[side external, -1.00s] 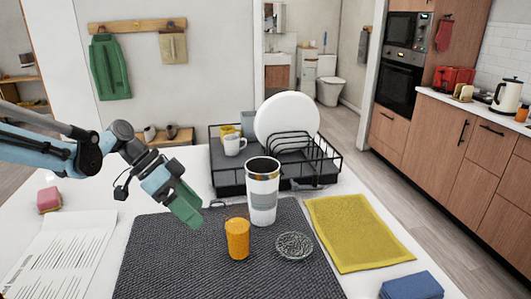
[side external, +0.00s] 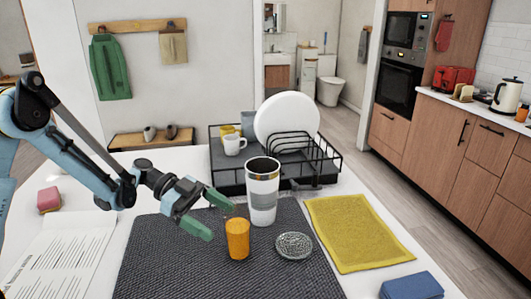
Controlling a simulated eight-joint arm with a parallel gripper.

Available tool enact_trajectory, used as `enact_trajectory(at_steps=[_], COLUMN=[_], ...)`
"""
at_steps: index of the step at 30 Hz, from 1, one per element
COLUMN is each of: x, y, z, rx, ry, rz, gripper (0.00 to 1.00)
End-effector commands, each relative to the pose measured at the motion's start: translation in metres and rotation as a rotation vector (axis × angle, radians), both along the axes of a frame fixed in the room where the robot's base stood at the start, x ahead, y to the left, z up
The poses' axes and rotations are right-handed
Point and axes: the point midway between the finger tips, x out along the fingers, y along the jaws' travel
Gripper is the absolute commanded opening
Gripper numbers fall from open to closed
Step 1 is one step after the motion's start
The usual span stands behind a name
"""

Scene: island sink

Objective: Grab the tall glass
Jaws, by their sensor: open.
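The tall glass (side external: 263,198) is a white tumbler with a grey band and a metallic rim, dark inside. It stands upright on the dark textured mat (side external: 170,262), towards its back edge. My gripper (side external: 222,218) is open and empty, with two green fingers spread apart. It is to the left of the tall glass, with the fingertips pointing right towards it. There is a gap between the fingertips and the glass. A shorter orange cup (side external: 237,238) stands in front and to the left of the glass, near the lower green finger.
A clear ridged glass dish (side external: 294,246) lies on the mat right of the orange cup. A black dish rack (side external: 327,168) with a white plate (side external: 287,120) and mugs is behind. A yellow cloth (side external: 358,233) lies to the right, a blue cloth (side external: 411,286) front right.

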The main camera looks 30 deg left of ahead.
Motion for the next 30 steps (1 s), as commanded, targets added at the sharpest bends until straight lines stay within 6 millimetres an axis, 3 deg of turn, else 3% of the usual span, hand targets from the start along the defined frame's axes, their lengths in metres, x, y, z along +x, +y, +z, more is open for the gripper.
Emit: enact_trajectory(at_steps=[8, 18, 27, 30], x=[0.004, 0.010, 0.011, 0.011], y=[-0.021, -0.060, -0.064, -0.064], z=[-0.008, -0.023, -0.025, -0.024], rx=[0.000, 0.000, 0.000, 0.000], ry=[0.000, 0.002, 0.001, 0.001], rz=[0.000, 0.000, 0.002, 0.002], gripper=[0.90, 0.90, 0.90, 0.75])
